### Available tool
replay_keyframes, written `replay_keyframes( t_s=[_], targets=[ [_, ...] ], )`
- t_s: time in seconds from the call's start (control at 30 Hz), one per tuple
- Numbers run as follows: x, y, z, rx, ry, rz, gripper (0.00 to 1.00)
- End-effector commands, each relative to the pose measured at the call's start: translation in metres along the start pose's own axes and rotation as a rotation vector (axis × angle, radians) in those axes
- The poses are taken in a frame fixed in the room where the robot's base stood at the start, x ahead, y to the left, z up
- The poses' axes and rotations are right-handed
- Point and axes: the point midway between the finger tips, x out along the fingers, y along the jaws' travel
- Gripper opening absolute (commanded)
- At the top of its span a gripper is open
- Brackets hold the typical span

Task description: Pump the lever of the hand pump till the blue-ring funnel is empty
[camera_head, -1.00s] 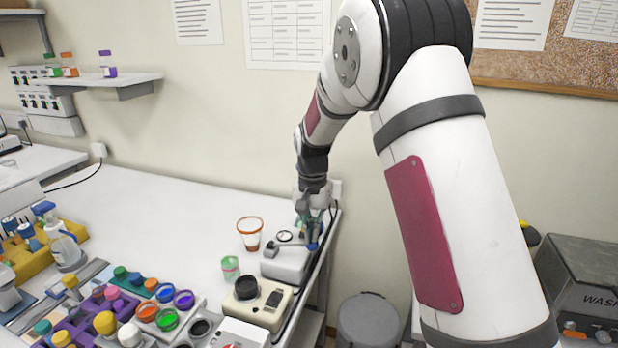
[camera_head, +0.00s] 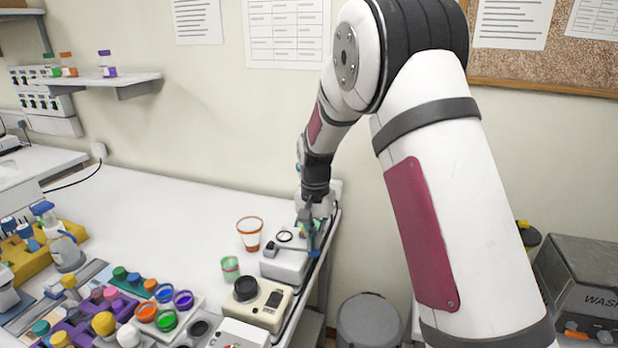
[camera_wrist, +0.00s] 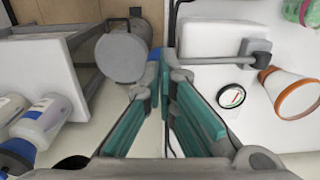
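The hand pump (camera_head: 286,264) is a pale box with a round gauge (camera_head: 284,236) on top, at the right end of the table. The pump also fills the upper right of the wrist view (camera_wrist: 205,42). Its grey lever (camera_wrist: 212,61) runs from a block on the pump towards my fingertips. My gripper (camera_head: 313,250) is low at the pump's right side. In the wrist view my gripper's (camera_wrist: 162,78) teal fingers come together at the lever's end; whether they grip it is unclear. A small blue part shows at the fingertips.
An orange-rimmed funnel (camera_head: 250,233) stands beside the pump. A grey bin (camera_head: 366,322) stands on the floor past the table's right edge. The table's back middle is clear.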

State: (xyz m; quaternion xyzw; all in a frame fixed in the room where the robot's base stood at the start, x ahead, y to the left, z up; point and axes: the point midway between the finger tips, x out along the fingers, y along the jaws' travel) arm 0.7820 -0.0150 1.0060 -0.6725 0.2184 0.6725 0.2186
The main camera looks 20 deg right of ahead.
Motion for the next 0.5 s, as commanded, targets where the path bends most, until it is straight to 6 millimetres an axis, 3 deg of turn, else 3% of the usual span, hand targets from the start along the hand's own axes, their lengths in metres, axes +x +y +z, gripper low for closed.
replay_keyframes(
  t_s=[0.5],
  targets=[
    [0.013, 0.001, 0.0, -0.001, -0.001, 0.001, 0.0]
  ],
)
